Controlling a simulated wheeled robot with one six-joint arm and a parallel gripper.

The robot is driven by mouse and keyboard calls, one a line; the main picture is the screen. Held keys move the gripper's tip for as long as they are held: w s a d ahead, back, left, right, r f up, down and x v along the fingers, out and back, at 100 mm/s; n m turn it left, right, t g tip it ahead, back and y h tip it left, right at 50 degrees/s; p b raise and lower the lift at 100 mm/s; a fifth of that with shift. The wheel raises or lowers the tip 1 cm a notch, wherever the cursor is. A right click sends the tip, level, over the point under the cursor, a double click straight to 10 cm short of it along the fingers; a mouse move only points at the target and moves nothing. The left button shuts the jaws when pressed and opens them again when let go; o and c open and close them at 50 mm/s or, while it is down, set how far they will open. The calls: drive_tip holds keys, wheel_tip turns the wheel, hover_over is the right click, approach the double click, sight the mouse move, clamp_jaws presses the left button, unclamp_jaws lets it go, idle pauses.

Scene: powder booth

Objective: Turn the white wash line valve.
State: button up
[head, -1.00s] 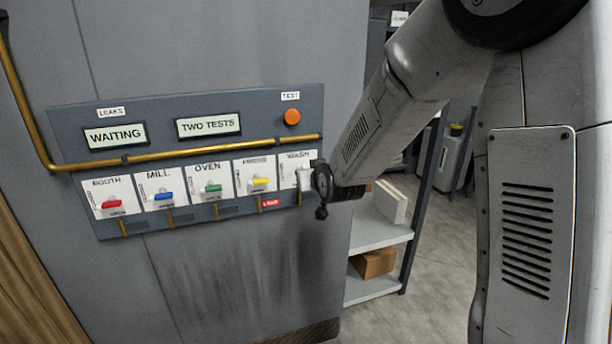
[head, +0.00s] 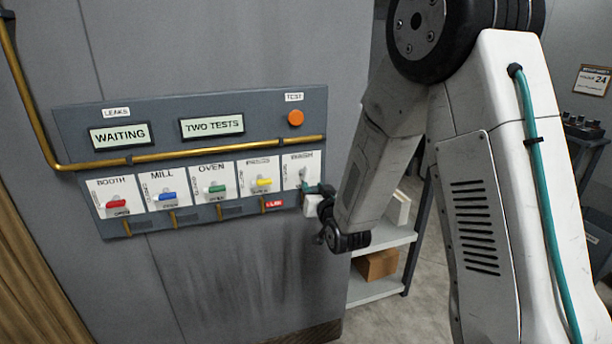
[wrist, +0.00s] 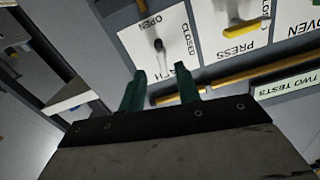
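The wash valve plate (head: 291,177) is the rightmost of the row on the panel in the head view. In the wrist view its white plate (wrist: 143,35) carries OPEN and CLOSED marks and appears upside down. A small lever with a dark end (wrist: 158,44) stands out from it; its white part blends with the plate, so its exact angle is hard to tell. My gripper (head: 318,189) is at the plate's lower right. In the wrist view my gripper (wrist: 160,82) has two teal fingers spread apart, empty, with the lever just beyond and between their tips.
Red (head: 117,204), blue (head: 167,196), green (head: 214,189) and yellow (head: 262,182) valve handles sit to the left. A brass pipe (head: 220,148) runs above them. Displays read WAITING (head: 120,135) and TWO TESTS (head: 212,127). An orange button (head: 296,118) is above. Shelves (head: 380,290) stand right.

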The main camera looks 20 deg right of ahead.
sight(307, 176)
drive_tip(key=w, duration=0.8)
drive_tip(key=shift+r, duration=0.35)
drive_tip(key=shift+s, duration=0.1)
clamp_jaws()
